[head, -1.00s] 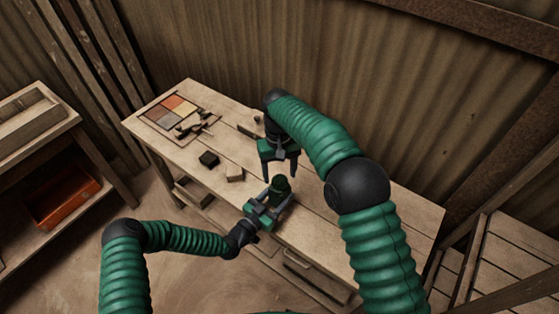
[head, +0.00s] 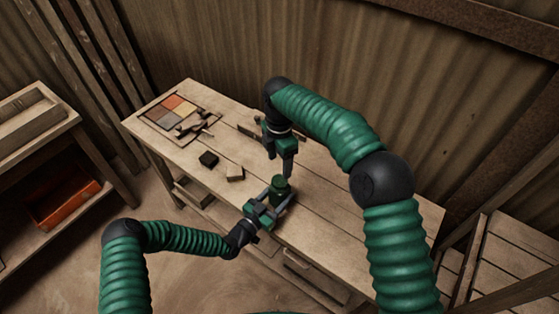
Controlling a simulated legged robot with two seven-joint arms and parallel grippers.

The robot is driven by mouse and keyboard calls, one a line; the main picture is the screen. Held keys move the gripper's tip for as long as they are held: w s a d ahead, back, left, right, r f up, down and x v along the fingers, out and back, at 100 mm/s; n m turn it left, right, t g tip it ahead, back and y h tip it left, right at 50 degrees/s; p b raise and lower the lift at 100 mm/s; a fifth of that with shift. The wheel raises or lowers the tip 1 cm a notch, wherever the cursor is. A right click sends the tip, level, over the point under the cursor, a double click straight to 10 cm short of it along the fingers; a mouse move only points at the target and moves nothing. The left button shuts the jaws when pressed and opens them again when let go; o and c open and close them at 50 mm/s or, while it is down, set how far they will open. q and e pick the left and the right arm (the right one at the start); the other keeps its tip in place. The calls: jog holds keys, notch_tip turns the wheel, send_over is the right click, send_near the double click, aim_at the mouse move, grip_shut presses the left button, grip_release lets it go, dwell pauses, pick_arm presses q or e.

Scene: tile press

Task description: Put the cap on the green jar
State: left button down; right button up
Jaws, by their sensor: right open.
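The small dark green jar (head: 279,188) stands upright near the front edge of the workbench. My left gripper (head: 279,198) reaches in from the front left, with a finger on each side of the jar, and appears closed on it. My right gripper (head: 288,173) points down just above and slightly behind the jar. Its fingers are open but line up in this view, so the gap between them is hidden. I see no separate cap. Whether the jar's rounded dark top is a cap, I cannot tell.
On the workbench (head: 340,225) lie a black block (head: 208,160), a light wooden block (head: 235,173) and a tray of coloured tiles (head: 165,112) with a dark tool (head: 192,124). The bench's right part is clear. A side shelf at left holds an orange bin (head: 62,205).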

aim_at(279, 180)
notch_tip(279, 180, down, 8)
jog(key=shift+f, duration=0.1)
dwell(0.4)
